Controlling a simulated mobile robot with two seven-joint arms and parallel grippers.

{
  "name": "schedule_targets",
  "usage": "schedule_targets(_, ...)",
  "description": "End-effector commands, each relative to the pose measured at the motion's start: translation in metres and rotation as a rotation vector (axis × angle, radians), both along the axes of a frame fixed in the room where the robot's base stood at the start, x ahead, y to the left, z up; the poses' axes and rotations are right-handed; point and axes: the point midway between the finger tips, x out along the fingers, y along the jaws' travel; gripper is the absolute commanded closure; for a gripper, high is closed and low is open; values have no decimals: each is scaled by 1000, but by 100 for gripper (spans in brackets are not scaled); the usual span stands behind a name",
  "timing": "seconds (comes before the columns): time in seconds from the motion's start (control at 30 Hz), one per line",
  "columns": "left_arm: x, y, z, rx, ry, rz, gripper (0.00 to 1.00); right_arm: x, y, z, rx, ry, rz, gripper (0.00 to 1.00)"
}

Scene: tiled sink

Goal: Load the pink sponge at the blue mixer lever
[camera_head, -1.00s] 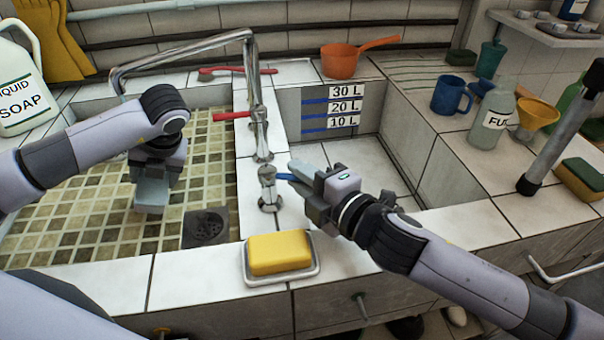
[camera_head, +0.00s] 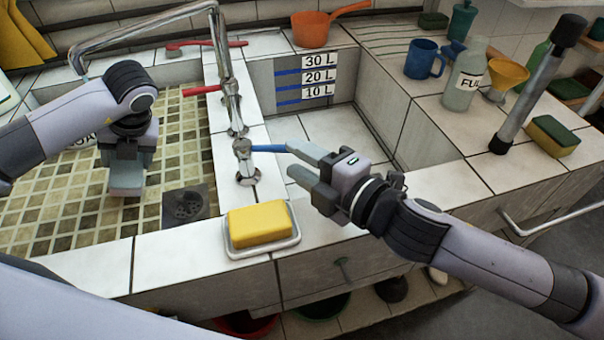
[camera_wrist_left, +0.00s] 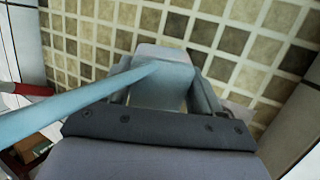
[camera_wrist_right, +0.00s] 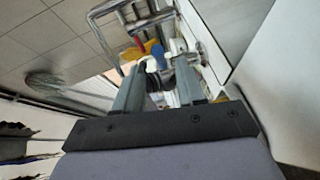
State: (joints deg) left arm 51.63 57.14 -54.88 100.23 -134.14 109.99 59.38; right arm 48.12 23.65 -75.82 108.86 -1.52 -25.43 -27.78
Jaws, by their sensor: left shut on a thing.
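My left gripper (camera_head: 126,190) is low over the tiled basin, shut on a pale block (camera_wrist_left: 163,70). The block looks whitish-blue; I cannot tell whether it is the pink sponge. In the left wrist view, a pale blue band (camera_wrist_left: 60,108) runs from the left edge to the block; I cannot tell whether it is water. The blue mixer lever (camera_head: 268,148) points right from its chrome post (camera_head: 244,165). My right gripper (camera_head: 295,160) is open and empty, its fingertips close to the lever's tip. The lever's blue also shows between its fingers (camera_wrist_right: 152,64).
A yellow sponge (camera_head: 259,222) lies in a dish (camera_head: 262,250) on the front ledge. The tall chrome faucet (camera_head: 229,90) has a red lever (camera_head: 202,89). A drain (camera_head: 186,205) is in the tiled basin. The right basin (camera_head: 345,135) is empty.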

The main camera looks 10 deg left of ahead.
Motion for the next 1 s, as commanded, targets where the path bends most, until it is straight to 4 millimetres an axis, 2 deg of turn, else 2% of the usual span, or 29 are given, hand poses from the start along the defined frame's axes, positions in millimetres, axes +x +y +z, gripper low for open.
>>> schedule_targets(0.2, 0, 0, 0, 0, 0, 0, 59, -21, -32, 4, -1, 2, 0, 61)
schedule_targets(0.4, 0, 0, 0, 0, 0, 0, 59, -31, -48, 8, -1, 1, 0, 61)
schedule_targets(0.87, 0, 0, 0, 0, 0, -3, 59, -34, -51, 8, 1, 2, 1, 61)
schedule_targets(1.0, 0, -4, 0, 1, 0, -69, 59, -34, -50, 7, 21, 24, -6, 61)
